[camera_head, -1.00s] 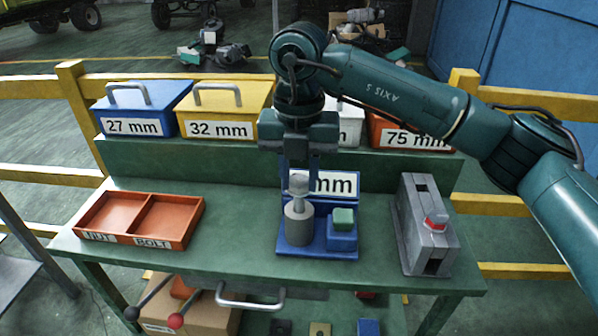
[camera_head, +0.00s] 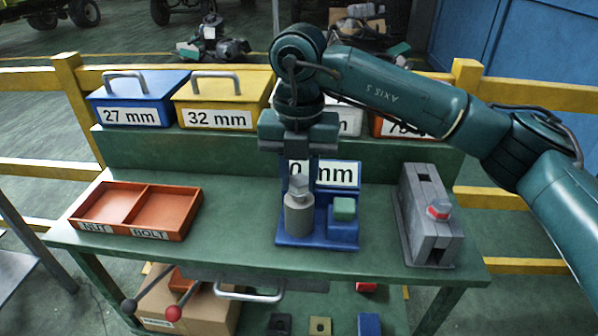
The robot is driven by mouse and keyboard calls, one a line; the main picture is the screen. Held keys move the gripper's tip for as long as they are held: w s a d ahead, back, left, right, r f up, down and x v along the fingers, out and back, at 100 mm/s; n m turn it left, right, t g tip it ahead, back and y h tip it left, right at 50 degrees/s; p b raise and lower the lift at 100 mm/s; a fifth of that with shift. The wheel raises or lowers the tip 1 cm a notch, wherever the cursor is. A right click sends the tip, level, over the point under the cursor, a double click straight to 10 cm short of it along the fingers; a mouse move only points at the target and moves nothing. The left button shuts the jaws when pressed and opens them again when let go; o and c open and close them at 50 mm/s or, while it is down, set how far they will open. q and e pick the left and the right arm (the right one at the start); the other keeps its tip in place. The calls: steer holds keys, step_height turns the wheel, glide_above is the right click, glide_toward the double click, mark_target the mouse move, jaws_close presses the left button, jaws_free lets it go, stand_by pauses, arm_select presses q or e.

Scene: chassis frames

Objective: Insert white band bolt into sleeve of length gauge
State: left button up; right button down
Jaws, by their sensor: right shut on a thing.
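The length gauge (camera_head: 318,238) is a blue base on the green bench with a grey upright sleeve (camera_head: 298,215), a blue block with a green top and a display (camera_head: 337,174) of which "0 mm" shows. My right gripper (camera_head: 299,178) points straight down over the sleeve, shut on a grey metal bolt (camera_head: 299,188). The bolt's head is right above the sleeve's top, and its shank appears to be inside. No white band can be seen on it. My left gripper is not in view.
An orange tray (camera_head: 176,189) marked NUT and BOLT lies at left. A grey slotted block (camera_head: 425,225) with a red-banded piece stands at right. Labelled boxes, including blue (camera_head: 135,100) and yellow (camera_head: 218,102), line the back shelf. The bench is clear between tray and gauge.

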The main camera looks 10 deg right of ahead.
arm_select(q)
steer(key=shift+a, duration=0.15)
arm_select(e)
steer(key=shift+f, duration=0.4)
arm_select(q)
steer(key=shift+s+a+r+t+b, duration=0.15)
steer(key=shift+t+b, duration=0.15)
steer(key=shift+b, duration=0.3)
arm_select(e)
steer(key=shift+f, duration=0.5)
steer(key=c, duration=1)
jaws_free()
arm_select(q)
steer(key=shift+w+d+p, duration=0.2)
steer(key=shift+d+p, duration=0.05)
steer(key=shift+p, duration=0.2)
arm_select(e)
step_height(320, 180, up, 13)
steer(key=shift+r, duration=0.15)
